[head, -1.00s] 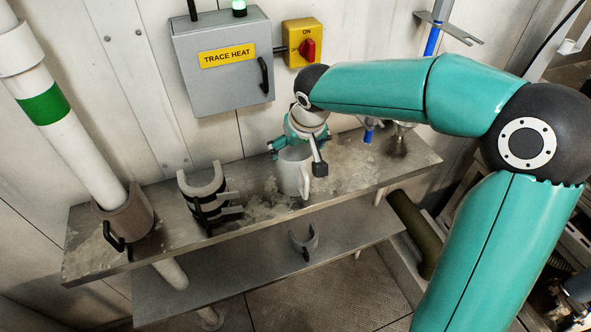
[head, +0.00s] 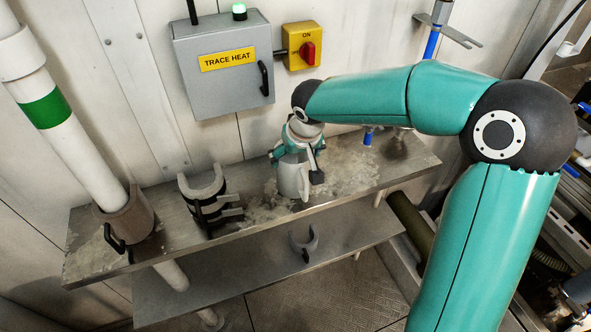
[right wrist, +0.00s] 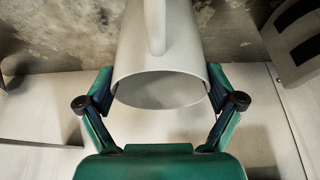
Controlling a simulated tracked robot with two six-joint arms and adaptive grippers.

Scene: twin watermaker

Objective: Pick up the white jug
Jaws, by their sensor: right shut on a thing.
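The white jug (head: 290,184) appears to stand upright on the upper metal shelf, below the grey box. My right gripper (head: 299,167) is over it from above, with its fingers along the jug's upper sides, hiding part of it. In the right wrist view the jug (right wrist: 160,55) sits between the two fingers of the gripper (right wrist: 160,90), with its open rim toward the camera and its handle at the top. The fingers press on both sides of the jug near the rim. I cannot see a gap under the jug. My left gripper is not in view.
The upper shelf (head: 100,262) is wet and stained. A black-banded grey clamp shell (head: 208,205) stands left of the jug, and a pipe (head: 85,145) rises further left. The grey box (head: 222,85) and yellow switch (head: 303,45) are on the wall behind. Another shell (head: 304,245) lies on the lower shelf.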

